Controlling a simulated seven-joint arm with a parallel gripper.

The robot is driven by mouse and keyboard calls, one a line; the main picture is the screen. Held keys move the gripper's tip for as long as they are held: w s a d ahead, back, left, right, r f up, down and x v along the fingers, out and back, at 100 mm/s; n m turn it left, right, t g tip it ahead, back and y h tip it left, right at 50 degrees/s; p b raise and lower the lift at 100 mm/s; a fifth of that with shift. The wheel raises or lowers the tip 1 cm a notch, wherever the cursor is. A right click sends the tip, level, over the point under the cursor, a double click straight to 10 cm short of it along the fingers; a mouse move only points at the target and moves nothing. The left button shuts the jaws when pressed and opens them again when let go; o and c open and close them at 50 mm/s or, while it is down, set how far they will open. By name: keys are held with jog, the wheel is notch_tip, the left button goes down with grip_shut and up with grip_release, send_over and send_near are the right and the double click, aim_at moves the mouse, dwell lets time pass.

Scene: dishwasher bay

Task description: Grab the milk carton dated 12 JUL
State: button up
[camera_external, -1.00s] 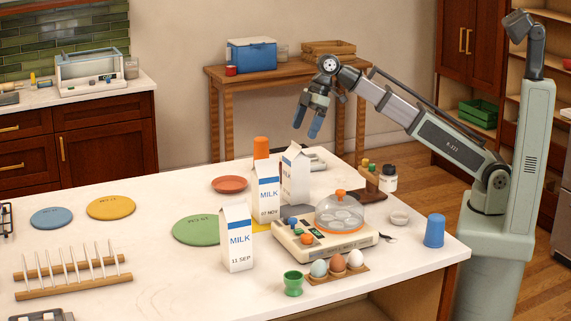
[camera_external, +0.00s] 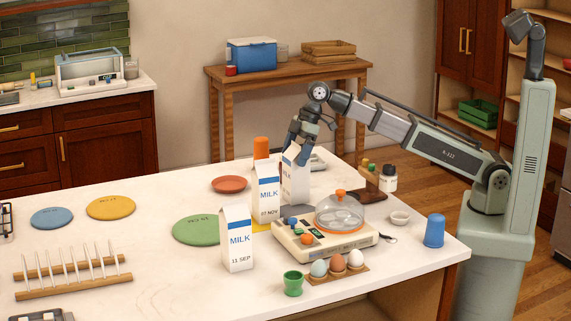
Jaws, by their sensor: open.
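Three white milk cartons with blue bands stand upright on the counter. The front carton (camera_external: 237,240) reads 11 SEP and the middle carton (camera_external: 267,198) reads 07 NOV. The rear carton (camera_external: 297,181) is turned so that I cannot read a date on it, and it is partly hidden by the middle carton. My gripper (camera_external: 299,155) is open and points down at the top of the rear carton. Its fingers overlap the carton's peaked top in the picture; I cannot tell whether they touch it.
An egg cooker (camera_external: 326,232) with a clear dome stands right of the cartons. Eggs in a wooden holder (camera_external: 337,275), a green egg cup (camera_external: 293,283) and a blue cup (camera_external: 434,231) are near the front edge. An orange cup (camera_external: 261,148) stands behind the cartons. The left counter has free room.

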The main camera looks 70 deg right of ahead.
jog(key=shift+w+a+f, duration=0.15)
jog(key=shift+w+f, duration=0.05)
jog(key=shift+f, duration=0.45)
jog(key=shift+c, duration=0.5)
jog(key=shift+r, duration=0.1)
grip_shut()
